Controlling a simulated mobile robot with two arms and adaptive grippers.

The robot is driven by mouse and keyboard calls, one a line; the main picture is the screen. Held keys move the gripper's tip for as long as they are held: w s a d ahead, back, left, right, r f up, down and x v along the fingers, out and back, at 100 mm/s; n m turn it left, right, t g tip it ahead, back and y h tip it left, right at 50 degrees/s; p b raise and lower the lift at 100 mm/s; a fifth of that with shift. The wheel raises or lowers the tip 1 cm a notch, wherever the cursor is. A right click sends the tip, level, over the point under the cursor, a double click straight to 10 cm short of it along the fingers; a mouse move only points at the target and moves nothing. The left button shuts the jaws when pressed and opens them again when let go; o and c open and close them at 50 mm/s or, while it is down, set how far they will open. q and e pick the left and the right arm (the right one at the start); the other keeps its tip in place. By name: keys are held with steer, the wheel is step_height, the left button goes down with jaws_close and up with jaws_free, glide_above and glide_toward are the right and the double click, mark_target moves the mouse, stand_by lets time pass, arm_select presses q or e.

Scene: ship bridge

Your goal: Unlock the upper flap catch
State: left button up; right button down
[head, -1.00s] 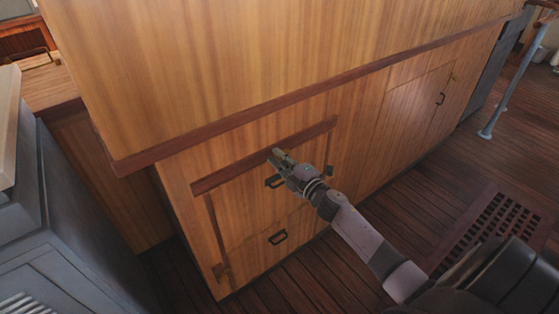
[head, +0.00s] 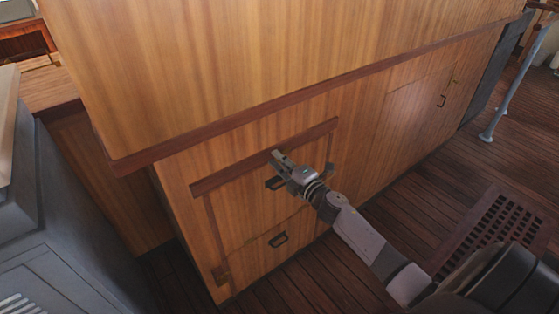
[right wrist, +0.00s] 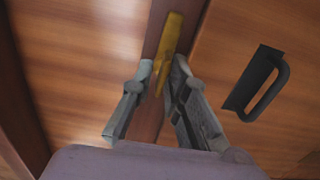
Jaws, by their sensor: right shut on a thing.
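The upper flap (head: 245,205) is a wooden panel in the low cabinet front, under a dark red-brown rail (head: 240,168). Its black handle (head: 272,184) is partly behind my right gripper. The brass catch (right wrist: 171,35) is a narrow yellow bar lying along the dark rail in the right wrist view. My right gripper (head: 279,156) is at the rail above the handle. In the right wrist view the fingers (right wrist: 163,72) close around the near end of the catch, and the far end sticks out beyond them. My left gripper is not in view.
The black flap handle (right wrist: 258,84) stands out to the right of the fingers. A lower panel has its own black handle (head: 278,239). A cabinet ledge (head: 300,100) juts out above. A grey console (head: 60,220) stands at left. Wooden floor (head: 420,205) is open at right, with a grate (head: 490,230).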

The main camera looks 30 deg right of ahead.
steer(key=c, duration=1.8)
jaws_free()
steer(key=shift+s, duration=0.15)
steer(key=s, duration=1.1)
steer(key=shift+s+d, duration=0.35)
steer(key=shift+d, duration=0.1)
